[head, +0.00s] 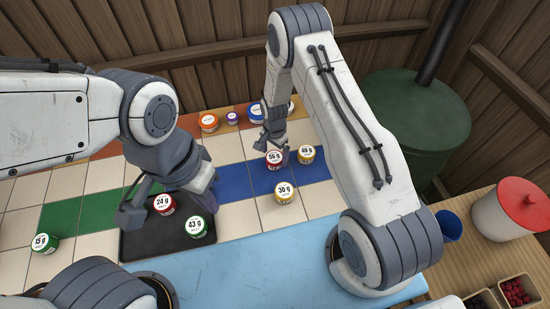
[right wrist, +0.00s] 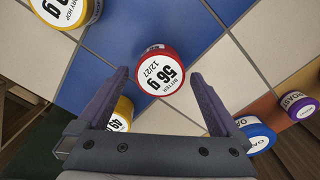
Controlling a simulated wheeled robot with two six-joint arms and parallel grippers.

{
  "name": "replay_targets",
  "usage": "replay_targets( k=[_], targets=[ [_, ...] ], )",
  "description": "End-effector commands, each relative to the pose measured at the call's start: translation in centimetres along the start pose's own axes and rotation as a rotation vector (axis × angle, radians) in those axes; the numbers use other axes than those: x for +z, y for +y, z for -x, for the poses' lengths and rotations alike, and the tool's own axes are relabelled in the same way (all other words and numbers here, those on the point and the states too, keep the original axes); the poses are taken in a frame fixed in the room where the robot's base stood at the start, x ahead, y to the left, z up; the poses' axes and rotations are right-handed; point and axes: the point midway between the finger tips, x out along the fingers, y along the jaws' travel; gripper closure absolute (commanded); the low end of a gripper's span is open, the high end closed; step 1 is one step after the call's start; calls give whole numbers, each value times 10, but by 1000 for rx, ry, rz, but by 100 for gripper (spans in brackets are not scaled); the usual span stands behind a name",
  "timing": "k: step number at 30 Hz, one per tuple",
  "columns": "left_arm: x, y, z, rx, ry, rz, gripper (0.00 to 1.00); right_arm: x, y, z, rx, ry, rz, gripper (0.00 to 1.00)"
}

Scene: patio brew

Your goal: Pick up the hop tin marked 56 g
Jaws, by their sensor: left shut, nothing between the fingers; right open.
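The red hop tin marked 56 g (head: 274,160) stands upright on the blue band of tiles. In the right wrist view the same tin (right wrist: 158,72) lies between the tips of my open right gripper (right wrist: 160,82), with a gap on both sides. My left gripper (head: 133,212) is shut and empty, over the left part of the black mat (head: 150,246).
A yellow 49 g tin (head: 306,154) stands close beside the 56 g tin, and a yellow 30 g tin (head: 284,191) nearer. A red 24 g tin (head: 164,203) and green 43 g tin (head: 196,228) are on the mat. Orange (head: 208,122), purple and blue tins stand behind.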

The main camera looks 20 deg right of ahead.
Motion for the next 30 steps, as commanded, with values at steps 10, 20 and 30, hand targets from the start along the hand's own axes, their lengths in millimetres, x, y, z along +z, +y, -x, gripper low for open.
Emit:
replay_targets(
  k=[10,20,30],
  targets=[
    [-1,1,11,0,0,1,100,0,0,-27,-1,1,0,0],
    [-1,1,10,0,0,1,100,0,0,-27,-1,1,0,65],
    [-1,1,10,0,0,1,100,0,0,-25,-2,1,0,80]
  ],
)
